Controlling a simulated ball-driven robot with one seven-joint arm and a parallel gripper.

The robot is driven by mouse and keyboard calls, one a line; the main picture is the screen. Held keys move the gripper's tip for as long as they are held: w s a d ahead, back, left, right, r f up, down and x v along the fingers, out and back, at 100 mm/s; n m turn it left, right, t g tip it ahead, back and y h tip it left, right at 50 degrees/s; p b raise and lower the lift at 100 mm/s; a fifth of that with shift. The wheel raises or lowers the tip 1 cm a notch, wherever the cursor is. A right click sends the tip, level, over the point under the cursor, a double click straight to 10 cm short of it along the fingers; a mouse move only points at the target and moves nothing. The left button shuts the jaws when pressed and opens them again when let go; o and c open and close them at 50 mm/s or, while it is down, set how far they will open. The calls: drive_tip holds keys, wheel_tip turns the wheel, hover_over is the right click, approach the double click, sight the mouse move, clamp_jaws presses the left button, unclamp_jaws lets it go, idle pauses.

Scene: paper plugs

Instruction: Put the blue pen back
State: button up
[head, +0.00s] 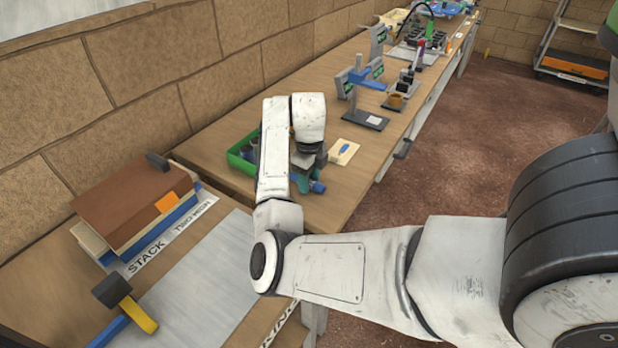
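My gripper (306,182) is low over the wooden bench, below my folded white forearm, and mostly hidden behind it. Teal and blue parts show at its end, and I cannot tell whether its fingers are open or shut. A small blue piece (345,149) lies on a cream pad (341,155) just right of my gripper. I cannot tell whether it is the blue pen. A green bin (236,160) with dark round items in it stands left of my gripper, partly covered by my arm.
A grey stand (371,120) with a flat base is behind the pad. Tools and a brown cup (396,100) line the bench farther back.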

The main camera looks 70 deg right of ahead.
drive_tip(key=shift+o, duration=0.4)
wheel_tip(320, 180, up, 12)
drive_tip(key=p, duration=0.2)
drive_tip(key=shift+r, duration=0.2)
drive_tip(key=shift+s, duration=0.1)
